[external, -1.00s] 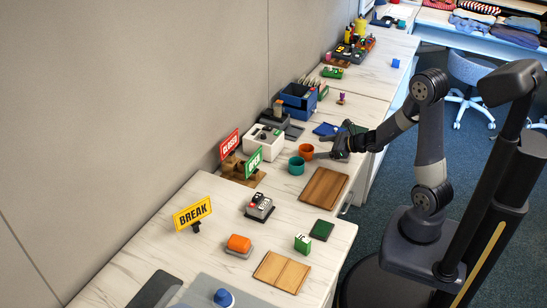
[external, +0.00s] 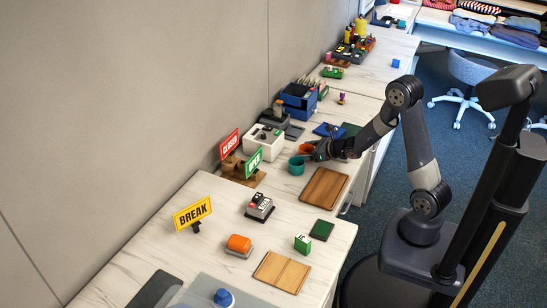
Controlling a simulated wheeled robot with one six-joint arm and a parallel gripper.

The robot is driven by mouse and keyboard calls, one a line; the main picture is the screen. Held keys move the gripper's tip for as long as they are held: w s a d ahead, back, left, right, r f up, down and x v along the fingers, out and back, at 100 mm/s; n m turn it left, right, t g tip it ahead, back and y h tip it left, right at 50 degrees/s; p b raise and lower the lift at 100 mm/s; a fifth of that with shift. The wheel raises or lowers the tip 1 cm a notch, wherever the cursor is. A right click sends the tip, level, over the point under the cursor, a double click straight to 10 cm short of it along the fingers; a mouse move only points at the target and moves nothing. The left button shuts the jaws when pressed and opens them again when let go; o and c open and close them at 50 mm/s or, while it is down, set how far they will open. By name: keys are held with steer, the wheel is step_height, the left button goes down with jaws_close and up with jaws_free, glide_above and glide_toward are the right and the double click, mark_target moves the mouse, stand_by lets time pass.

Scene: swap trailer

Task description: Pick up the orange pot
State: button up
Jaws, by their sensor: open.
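The orange pot (external: 305,147) stands on the white marbled counter, partly hidden behind my gripper. A teal pot (external: 297,165) stands just in front of it to the left. My gripper (external: 314,151) is open, low over the counter and right at the orange pot. The fingers are small and dark here, so I cannot tell whether they are around the pot or only beside it.
A wooden board (external: 324,187) lies to the right of the teal pot. A green OPEN sign (external: 254,163) and a white box (external: 264,142) stand to the left. A blue bin (external: 298,101) stands behind. A blue item (external: 327,130) lies behind my gripper.

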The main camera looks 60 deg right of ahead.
steer(key=shift+x, duration=0.85)
steer(key=c, duration=1.1)
